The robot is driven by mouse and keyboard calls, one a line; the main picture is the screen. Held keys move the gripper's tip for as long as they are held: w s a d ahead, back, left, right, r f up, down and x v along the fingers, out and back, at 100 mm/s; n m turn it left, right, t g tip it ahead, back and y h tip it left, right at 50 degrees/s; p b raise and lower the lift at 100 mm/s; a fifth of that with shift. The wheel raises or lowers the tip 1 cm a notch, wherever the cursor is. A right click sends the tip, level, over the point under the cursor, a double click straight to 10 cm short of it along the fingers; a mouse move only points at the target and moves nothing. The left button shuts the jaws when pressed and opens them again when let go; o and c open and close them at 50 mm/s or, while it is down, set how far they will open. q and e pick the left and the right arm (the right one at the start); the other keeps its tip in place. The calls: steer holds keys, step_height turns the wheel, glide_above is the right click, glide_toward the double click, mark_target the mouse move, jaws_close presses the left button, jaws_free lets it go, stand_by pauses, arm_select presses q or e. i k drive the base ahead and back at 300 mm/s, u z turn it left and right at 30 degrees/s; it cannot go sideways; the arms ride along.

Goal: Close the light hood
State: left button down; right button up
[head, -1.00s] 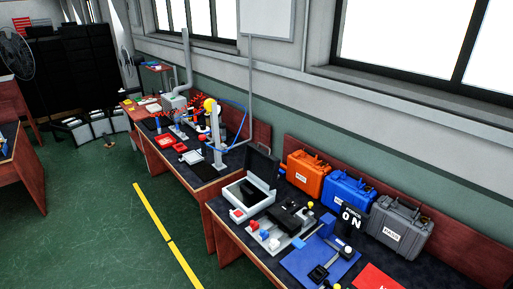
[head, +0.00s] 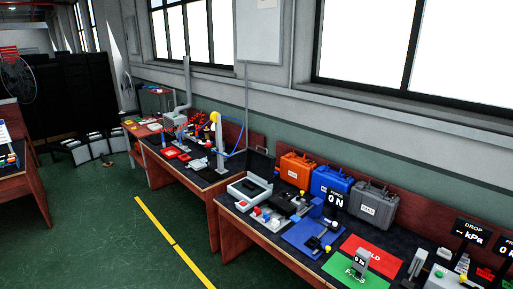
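A light-grey box (head: 236,191) with a dark inside stands on the near bench, and its dark lid (head: 262,164) is raised upright at the back. It looks like the light hood, standing open, but it is small and I cannot be sure. Neither of my grippers shows in the head view.
Orange (head: 297,170), blue (head: 331,181) and grey (head: 374,205) cases stand along the wall. A blue mat (head: 303,238), a green pad (head: 345,268) and a red pad (head: 375,251) lie on the bench. The green floor (head: 100,220) left of the benches is clear.

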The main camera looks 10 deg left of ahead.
mark_target(261, 164)
steer(key=u, duration=0.55)
steer(key=i, duration=0.8)
steer(key=u, duration=0.6)
steer(key=i, duration=0.85)
steer(key=z, duration=0.55)
steer(key=i, duration=0.7)
steer(key=z, duration=0.7)
